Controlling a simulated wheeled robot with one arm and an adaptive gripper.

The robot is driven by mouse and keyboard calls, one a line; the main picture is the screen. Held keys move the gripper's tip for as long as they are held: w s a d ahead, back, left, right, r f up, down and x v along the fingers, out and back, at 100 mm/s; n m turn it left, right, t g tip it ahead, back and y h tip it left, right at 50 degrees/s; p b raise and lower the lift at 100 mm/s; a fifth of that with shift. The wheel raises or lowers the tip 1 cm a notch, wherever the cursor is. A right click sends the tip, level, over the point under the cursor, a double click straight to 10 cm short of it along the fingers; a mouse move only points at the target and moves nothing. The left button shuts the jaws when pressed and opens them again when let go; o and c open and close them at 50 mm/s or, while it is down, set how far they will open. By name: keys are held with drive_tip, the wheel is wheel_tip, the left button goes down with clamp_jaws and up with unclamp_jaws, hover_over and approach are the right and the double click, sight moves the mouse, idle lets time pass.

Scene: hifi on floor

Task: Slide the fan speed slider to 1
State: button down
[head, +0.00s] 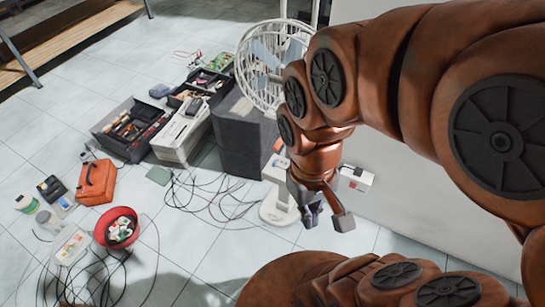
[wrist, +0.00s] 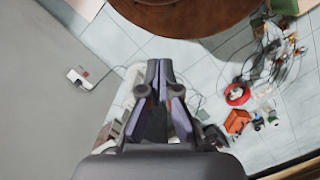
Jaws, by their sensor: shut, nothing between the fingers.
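The white standing fan (head: 262,75) has a round wire cage at the back, partly behind my arm. Its pale round base (head: 276,212) sits on the floor, and a light control box (head: 275,170) shows on its stand beside my gripper. The speed slider and its setting cannot be made out. My gripper (head: 327,217) points down in front of the stand, apparently clear of it. In the wrist view my gripper (wrist: 160,66) is shut and empty, and it hides much of what lies below.
A white box with a red mark (head: 356,179) is by the pale wall at right. A dark grey cabinet (head: 243,138) stands left of the fan. Loose black cables (head: 215,197), a red bucket (head: 118,228), an orange bag (head: 96,182) and toolboxes (head: 130,128) clutter the floor.

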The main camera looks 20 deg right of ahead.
sight(275, 162)
drive_tip(key=c, duration=1.9)
unclamp_jaws()
